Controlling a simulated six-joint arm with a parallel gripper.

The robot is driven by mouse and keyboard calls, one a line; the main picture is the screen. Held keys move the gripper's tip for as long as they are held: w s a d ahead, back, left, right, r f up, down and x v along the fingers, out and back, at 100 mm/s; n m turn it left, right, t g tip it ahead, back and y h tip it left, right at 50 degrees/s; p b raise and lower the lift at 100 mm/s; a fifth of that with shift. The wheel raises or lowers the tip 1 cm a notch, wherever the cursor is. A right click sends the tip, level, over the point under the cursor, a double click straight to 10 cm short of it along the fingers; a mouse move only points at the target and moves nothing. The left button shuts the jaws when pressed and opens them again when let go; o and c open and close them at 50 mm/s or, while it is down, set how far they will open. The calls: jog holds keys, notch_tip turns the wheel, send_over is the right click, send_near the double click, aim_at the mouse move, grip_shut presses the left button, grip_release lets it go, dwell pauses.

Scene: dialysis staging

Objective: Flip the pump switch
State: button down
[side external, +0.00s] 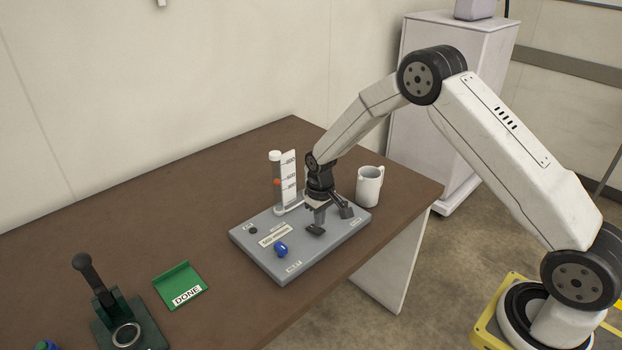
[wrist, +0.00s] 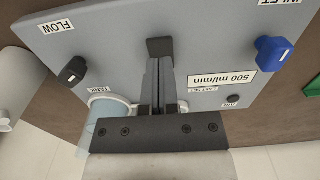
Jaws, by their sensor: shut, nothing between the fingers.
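A grey panel (side external: 285,262) lies on the brown table; it also fills much of the wrist view (wrist: 110,40). A small round dark button (side external: 252,230) sits near its left corner, beside a label that seems to read "RUN" in the wrist view (wrist: 233,98). No part is labelled as a pump switch. A blue knob (side external: 281,249) stands by the "INLET" label, and a black knob (wrist: 72,72) by "FLOW". My gripper (side external: 316,229) is shut and empty, pointing down over the panel between the two knobs. Whether its tips touch the panel is unclear.
A clear tube with a red float and scale (side external: 276,183) stands at the panel's back edge. A white mug (side external: 370,186) is behind the panel, right of my gripper. A green "DONE" tray (side external: 180,285) and a dark lever device (side external: 126,335) are left, with bare table between.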

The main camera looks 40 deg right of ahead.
aim_at(321, 232)
jog(key=shift+f, duration=1.25)
dwell(1.1)
jog(key=shift+r, duration=3.55)
jog(key=shift+s+r, duration=0.1)
jog(key=shift+s+a+r, duration=0.15)
jog(key=shift+s+r, duration=0.2)
jog(key=shift+r, duration=0.1)
jog(key=s+a+r+t, duration=0.1)
jog(key=s+r, duration=0.3)
jog(key=s, duration=0.6)
jog(key=s+a+r+t, duration=0.1)
jog(key=s+r, duration=0.3)
jog(key=s, duration=0.7)
jog(key=shift+s+a+r+t, duration=0.2)
jog(key=shift+s+a+t, duration=0.1)
jog(key=shift+a, duration=0.3)
jog(key=c, duration=1.3)
grip_release()
